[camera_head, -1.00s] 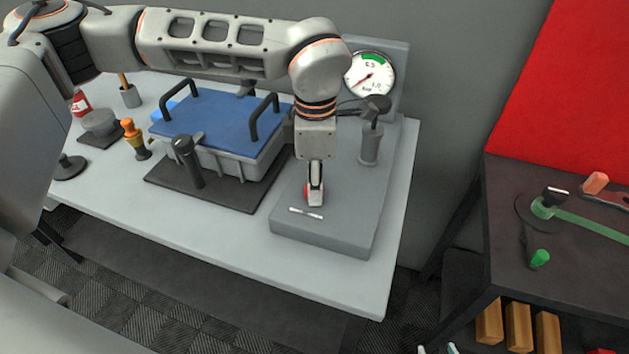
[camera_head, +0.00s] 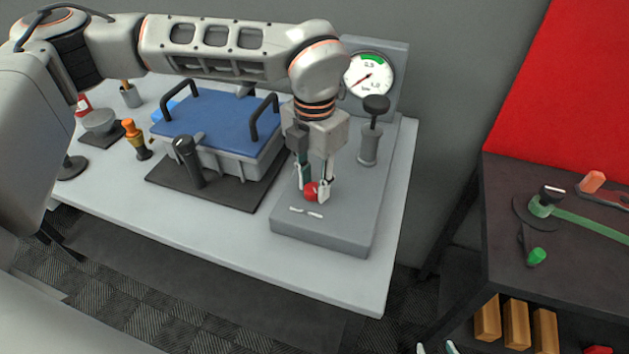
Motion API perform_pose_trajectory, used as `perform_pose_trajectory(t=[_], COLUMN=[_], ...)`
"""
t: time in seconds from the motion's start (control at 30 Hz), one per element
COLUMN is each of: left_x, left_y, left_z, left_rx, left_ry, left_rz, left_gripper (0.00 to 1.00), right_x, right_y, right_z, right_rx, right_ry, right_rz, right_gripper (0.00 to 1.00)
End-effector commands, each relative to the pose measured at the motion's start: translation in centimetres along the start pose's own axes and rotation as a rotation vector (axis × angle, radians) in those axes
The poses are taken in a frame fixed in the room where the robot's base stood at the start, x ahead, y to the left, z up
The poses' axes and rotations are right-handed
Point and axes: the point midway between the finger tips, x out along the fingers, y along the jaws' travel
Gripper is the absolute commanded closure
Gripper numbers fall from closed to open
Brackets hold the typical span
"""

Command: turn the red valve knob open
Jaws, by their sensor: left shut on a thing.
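The red valve knob (camera_head: 311,191) sits on the grey gauge stand (camera_head: 340,222) at the right end of the white table. My left gripper (camera_head: 312,190) points down onto it, with one finger on each side, shut on the knob. The fingers hide part of the knob. A round pressure gauge (camera_head: 369,75) with a green band and a red needle stands at the back of the stand. White marks lie on the stand in front of the knob.
A grey box with a blue lid (camera_head: 216,122) and black handles stands left of the stand on a dark mat. A black-capped post (camera_head: 369,140) rises right of my gripper. A dark bench (camera_head: 570,255) with green and red tools stands at the right.

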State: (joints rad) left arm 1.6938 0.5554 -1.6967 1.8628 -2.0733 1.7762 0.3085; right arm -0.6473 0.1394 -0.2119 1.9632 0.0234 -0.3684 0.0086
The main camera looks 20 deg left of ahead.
Motion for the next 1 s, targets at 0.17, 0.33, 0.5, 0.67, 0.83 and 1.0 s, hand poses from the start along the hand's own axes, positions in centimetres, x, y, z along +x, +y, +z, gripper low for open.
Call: perform_pose_trajectory(t=[0.17,0.33,0.5,0.67,0.83,1.0], left_x=[0.08,0.08,0.08,0.08,0.08,0.04], left_y=[0.01,0.01,0.02,0.02,0.02,0.02], left_z=[-0.04,-0.05,-0.05,-0.06,-0.05,-0.03], left_rx=[-0.057,-0.082,-0.087,-0.087,-0.086,-0.085], left_ry=[0.002,0.002,0.002,0.002,0.002,0.001], left_rz=[-0.001,-0.001,-0.001,0.000,0.000,0.000], left_gripper=[0.96,0.96,0.96,0.96,0.58,0.58], right_x=[-0.01,-0.02,-0.02,-0.02,-0.03,-0.03], right_y=[-0.03,-0.03,-0.04,-0.04,-0.03,-0.03], right_z=[0.02,0.02,0.02,0.01,0.00,-0.01], right_rx=[0.000,0.000,0.000,0.000,0.000,0.000], right_ry=[0.000,0.000,0.000,0.000,0.000,0.000], right_rz=[0.000,0.000,0.000,0.000,0.000,0.000], right_gripper=[0.60,0.60,0.60,0.60,0.60,0.60])
